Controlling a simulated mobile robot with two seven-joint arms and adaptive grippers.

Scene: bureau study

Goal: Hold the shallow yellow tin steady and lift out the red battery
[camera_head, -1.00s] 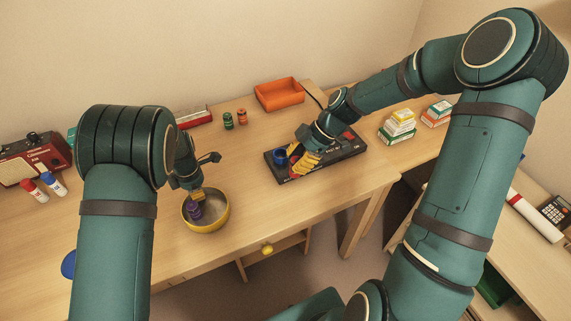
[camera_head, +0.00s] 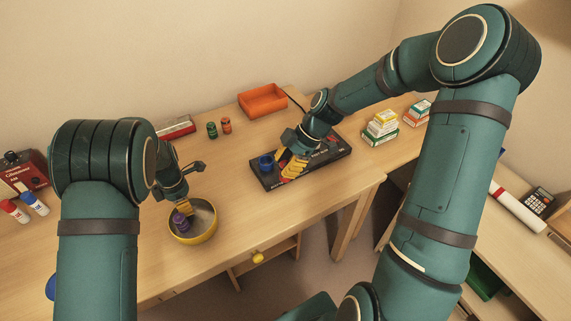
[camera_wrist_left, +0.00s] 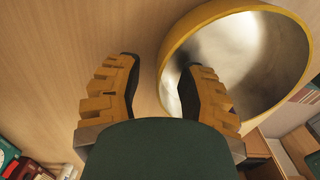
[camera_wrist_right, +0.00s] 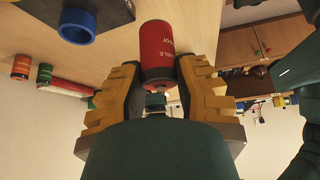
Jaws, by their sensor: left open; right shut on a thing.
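The shallow yellow tin (camera_head: 213,229) stands on the desk at the left in the head view. Its rim (camera_wrist_left: 180,45) and grey inside show in the left wrist view. My left gripper (camera_wrist_left: 158,75) is open at the rim, one finger outside and one over the inside. A small purple thing (camera_head: 181,221) shows at the tin below the fingers; I cannot tell exactly how it sits. My right gripper (camera_head: 289,172) is at the black box, away from the tin. In the right wrist view it is shut on the red battery (camera_wrist_right: 163,55); the head view mostly hides the battery.
The black box (camera_head: 325,158) bears a blue ring (camera_head: 266,163) beside my right gripper. An orange tray (camera_head: 263,101), two small batteries (camera_head: 219,128) and stacked small boxes (camera_head: 381,125) stand behind. Glue-like tubes (camera_head: 25,206) are far left. The desk between tin and black box is clear.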

